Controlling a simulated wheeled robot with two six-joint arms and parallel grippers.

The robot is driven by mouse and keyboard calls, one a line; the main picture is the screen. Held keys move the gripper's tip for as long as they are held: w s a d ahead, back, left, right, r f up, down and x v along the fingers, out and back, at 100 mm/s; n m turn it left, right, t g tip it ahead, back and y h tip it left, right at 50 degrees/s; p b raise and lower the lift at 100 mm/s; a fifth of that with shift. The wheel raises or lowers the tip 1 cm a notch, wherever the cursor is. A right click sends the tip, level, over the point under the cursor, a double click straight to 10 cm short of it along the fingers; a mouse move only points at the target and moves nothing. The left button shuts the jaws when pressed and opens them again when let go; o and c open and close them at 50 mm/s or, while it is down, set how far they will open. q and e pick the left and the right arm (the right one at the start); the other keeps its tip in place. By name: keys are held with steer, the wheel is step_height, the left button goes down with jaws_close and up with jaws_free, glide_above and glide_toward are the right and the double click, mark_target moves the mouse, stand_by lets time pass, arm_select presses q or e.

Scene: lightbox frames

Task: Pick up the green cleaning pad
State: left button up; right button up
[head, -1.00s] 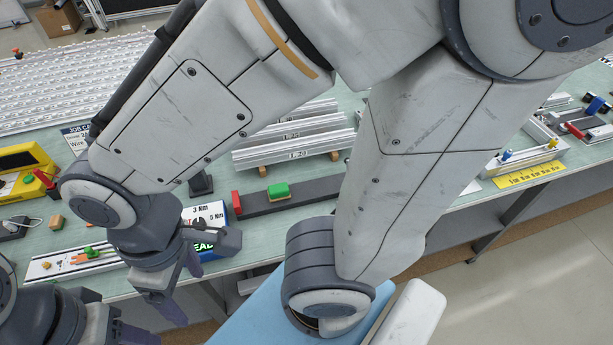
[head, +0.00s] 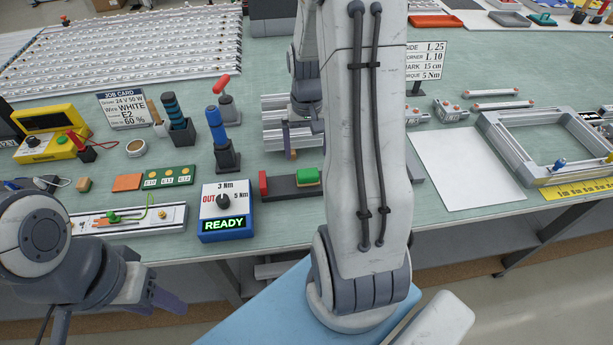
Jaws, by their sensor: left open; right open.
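A small green block (head: 308,176) lies on a dark bar (head: 284,190) near the table's front edge, just left of my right arm. A teal-green piece (head: 543,19) lies at the far right back. I cannot tell which is the cleaning pad. My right gripper (head: 302,136) is open and empty, pointing down over the aluminium profiles (head: 275,112), beyond the green block and apart from it. My arm partly hides it. My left gripper (head: 152,296) is open and empty at the lower left, in front of the table edge.
A red block (head: 263,183) is on the bar's left end. A blue READY box (head: 225,210) stands left of it. Blue-handled tools (head: 216,128) stand behind that. A white sheet (head: 466,170) and metal frame (head: 545,150) lie right of my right arm.

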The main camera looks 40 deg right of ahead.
mark_target(308, 172)
step_height(308, 172, down, 9)
steer(key=shift+s+f+p, duration=0.1)
steer(key=shift+f+p, duration=0.1)
steer(key=shift+p, duration=0.55)
steer(key=c, duration=1.5)
steer(key=shift+o, duration=0.2)
step_height(308, 172, up, 10)
steer(key=shift+r+b, duration=0.1)
steer(key=shift+b, duration=0.4)
